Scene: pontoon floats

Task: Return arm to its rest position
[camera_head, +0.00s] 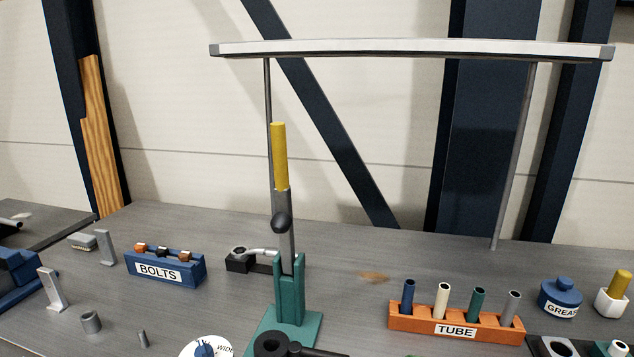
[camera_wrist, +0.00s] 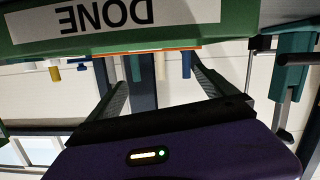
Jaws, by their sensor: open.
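My gripper (camera_wrist: 158,75) shows only in the wrist view, with its purple body along the bottom edge. Its two dark fingers stand apart and hold nothing between them. Beyond the fingertips, a green container (camera_wrist: 225,25) with a white DONE label appears upside down across the top of the wrist view. I cannot tell how far the fingers are from it. My arm and gripper are not visible in the head view.
On the grey bench stand a blue BOLTS holder (camera_head: 165,268), an orange TUBE rack (camera_head: 405,324) with several tubes, a blue GREASE pot (camera_head: 560,299) and a green lever press (camera_head: 289,295) with a yellow handle (camera_head: 280,155). A lamp bar (camera_head: 410,49) spans above.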

